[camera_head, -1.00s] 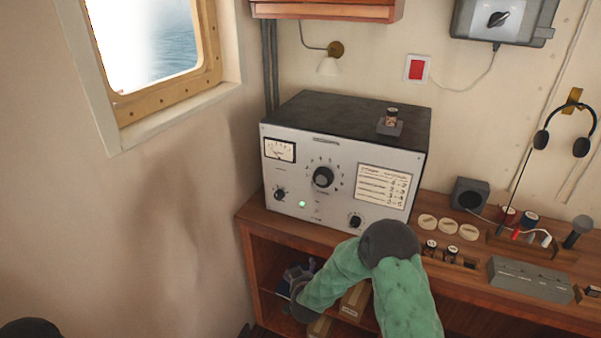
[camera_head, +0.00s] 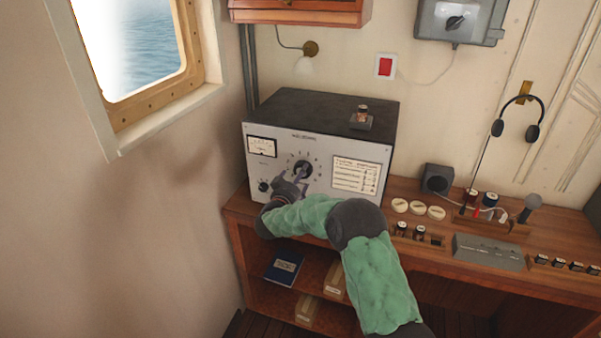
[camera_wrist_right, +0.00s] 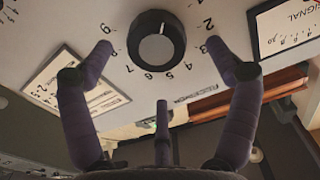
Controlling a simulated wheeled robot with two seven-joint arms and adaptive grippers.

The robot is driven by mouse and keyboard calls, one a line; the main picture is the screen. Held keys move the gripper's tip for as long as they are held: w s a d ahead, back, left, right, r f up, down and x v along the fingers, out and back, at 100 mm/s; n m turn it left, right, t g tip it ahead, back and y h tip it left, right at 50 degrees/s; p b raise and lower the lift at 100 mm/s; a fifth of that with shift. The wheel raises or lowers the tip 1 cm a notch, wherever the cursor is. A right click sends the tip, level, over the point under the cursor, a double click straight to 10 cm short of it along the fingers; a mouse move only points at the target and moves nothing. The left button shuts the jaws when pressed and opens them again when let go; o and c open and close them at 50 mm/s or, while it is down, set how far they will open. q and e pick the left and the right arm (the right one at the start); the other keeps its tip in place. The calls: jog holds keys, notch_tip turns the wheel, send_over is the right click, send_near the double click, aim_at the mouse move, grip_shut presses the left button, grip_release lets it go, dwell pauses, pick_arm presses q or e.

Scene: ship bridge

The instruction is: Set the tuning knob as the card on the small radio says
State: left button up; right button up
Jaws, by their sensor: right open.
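The radio (camera_head: 320,112) is a grey-fronted set with a dark top on the wooden desk. Its black tuning knob (camera_head: 303,169) sits mid-panel, ringed by numbers; the knob (camera_wrist_right: 157,39) fills the top centre of the right wrist view. A printed card (camera_head: 357,175) is right of it; its text is too small to read. The card also shows at left in the right wrist view (camera_wrist_right: 72,88). My right gripper (camera_head: 294,181) is at the knob, its fingers (camera_wrist_right: 160,48) open either side of it, apart from it. The pointer's number is unclear. My left gripper is out of view.
A meter (camera_head: 262,146) and small knob (camera_head: 264,186) sit left on the panel. Right on the desk are round discs (camera_head: 418,208), a speaker (camera_head: 437,179) and a grey box (camera_head: 487,252). A porthole wall is close at left.

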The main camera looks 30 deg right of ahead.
jog(key=shift+x, duration=1.9)
jog(key=shift+c, duration=0.3)
